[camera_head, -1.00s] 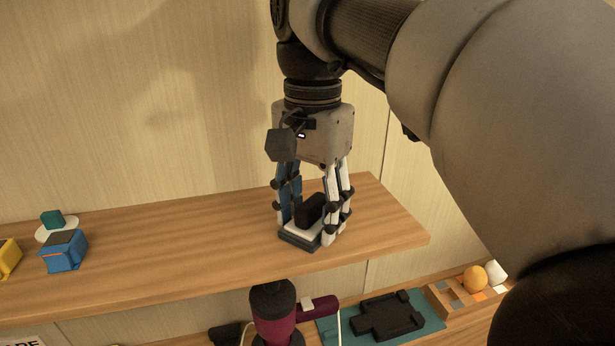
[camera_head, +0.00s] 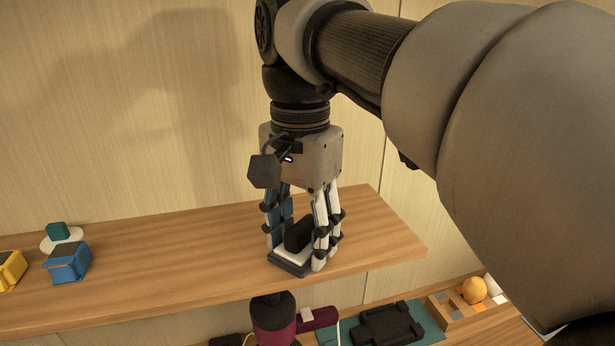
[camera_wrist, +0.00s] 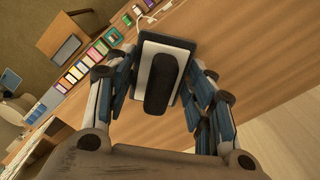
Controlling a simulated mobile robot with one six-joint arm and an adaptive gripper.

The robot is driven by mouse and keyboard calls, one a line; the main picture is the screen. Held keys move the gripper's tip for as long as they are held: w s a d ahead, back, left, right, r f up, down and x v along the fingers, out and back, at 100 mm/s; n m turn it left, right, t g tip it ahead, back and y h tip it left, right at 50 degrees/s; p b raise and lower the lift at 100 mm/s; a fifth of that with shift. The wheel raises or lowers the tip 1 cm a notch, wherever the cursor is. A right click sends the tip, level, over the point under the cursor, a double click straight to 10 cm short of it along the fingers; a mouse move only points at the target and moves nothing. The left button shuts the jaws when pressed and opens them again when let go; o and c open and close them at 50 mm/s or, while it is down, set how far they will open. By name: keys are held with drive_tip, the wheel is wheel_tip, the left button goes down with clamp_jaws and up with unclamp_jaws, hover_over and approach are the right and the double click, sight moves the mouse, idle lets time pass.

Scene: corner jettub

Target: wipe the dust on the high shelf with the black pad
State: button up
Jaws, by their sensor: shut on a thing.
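The high shelf (camera_head: 180,255) is a long wooden board along the wall. My gripper (camera_head: 300,262) points down over its right part and is shut on the black pad (camera_head: 290,267). The pad has a dark base, a white upper layer and a black grip block between my fingers. It is at the shelf surface near the front edge; I cannot tell whether it presses on it. In the wrist view the pad (camera_wrist: 175,50) sits between the fingers, above the wood. I cannot make out any dust on the shelf.
On the shelf's left are a blue box (camera_head: 68,262), a yellow box (camera_head: 11,270) and a teal block (camera_head: 58,231) on a white disc. Below are a dark red device (camera_head: 272,318), a black tray (camera_head: 388,324) and an orange ball (camera_head: 474,288). The shelf between boxes and gripper is clear.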

drive_tip(key=shift+w+a+p, duration=0.2)
drive_tip(key=shift+w+a, duration=0.05)
drive_tip(key=shift+w, duration=0.3)
drive_tip(key=shift+w+a+p, duration=0.15)
drive_tip(key=shift+w+a, duration=0.05)
drive_tip(key=shift+w, duration=0.35)
drive_tip(key=shift+w+a, duration=0.2)
drive_tip(key=shift+w, duration=0.6)
drive_tip(key=shift+w+a, duration=0.2)
drive_tip(key=shift+w, duration=0.6)
drive_tip(key=shift+r, duration=2.95)
